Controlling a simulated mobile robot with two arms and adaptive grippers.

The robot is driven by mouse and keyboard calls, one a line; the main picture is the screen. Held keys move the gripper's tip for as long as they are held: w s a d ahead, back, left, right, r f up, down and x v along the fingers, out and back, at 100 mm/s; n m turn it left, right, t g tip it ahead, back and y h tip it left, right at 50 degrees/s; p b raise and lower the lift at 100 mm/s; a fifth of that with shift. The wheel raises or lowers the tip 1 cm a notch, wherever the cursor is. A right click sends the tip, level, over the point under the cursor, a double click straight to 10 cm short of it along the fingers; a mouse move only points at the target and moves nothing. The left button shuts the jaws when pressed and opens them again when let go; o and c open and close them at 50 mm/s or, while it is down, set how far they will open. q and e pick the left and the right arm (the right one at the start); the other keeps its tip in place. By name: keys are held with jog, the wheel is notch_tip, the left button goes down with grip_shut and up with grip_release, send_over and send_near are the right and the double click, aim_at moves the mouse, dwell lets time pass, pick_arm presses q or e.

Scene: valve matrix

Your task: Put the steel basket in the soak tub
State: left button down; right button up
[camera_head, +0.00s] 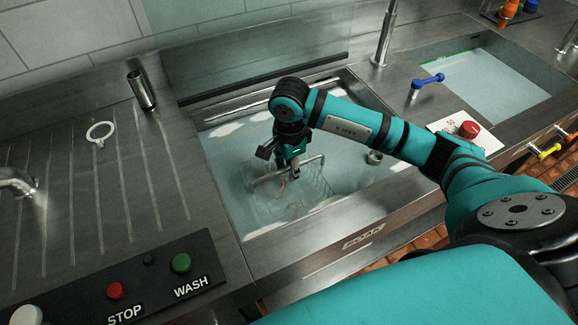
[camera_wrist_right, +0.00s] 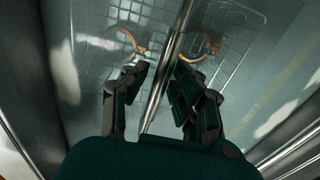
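The steel basket (camera_head: 318,186) is a wire basket sitting low inside the water-filled soak tub (camera_head: 340,234), whose front carries a partly legible label. Its handle bar (camera_wrist_right: 176,45) crosses the right wrist view. My right gripper (camera_head: 290,170) is over the tub at the basket's handle. In the wrist view its two fingers (camera_wrist_right: 160,85) stand apart, one on each side of the bar, with a gap visible. The basket's mesh floor shows beneath, with orange curved items (camera_wrist_right: 125,45) in it. My left gripper is not in view.
A grooved drainboard with a white ring (camera_head: 100,132) and a steel cup (camera_head: 141,90) lies left. A panel with STOP and WASH buttons (camera_head: 181,263) is at front left. A second water basin (camera_head: 485,85), a blue lever (camera_head: 428,84) and a red knob (camera_head: 468,130) are right.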

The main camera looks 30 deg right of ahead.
notch_tip(320, 180, up, 12)
jog(key=b, duration=0.1)
jog(key=shift+b, duration=0.4)
jog(key=shift+s, duration=0.15)
dwell(0.3)
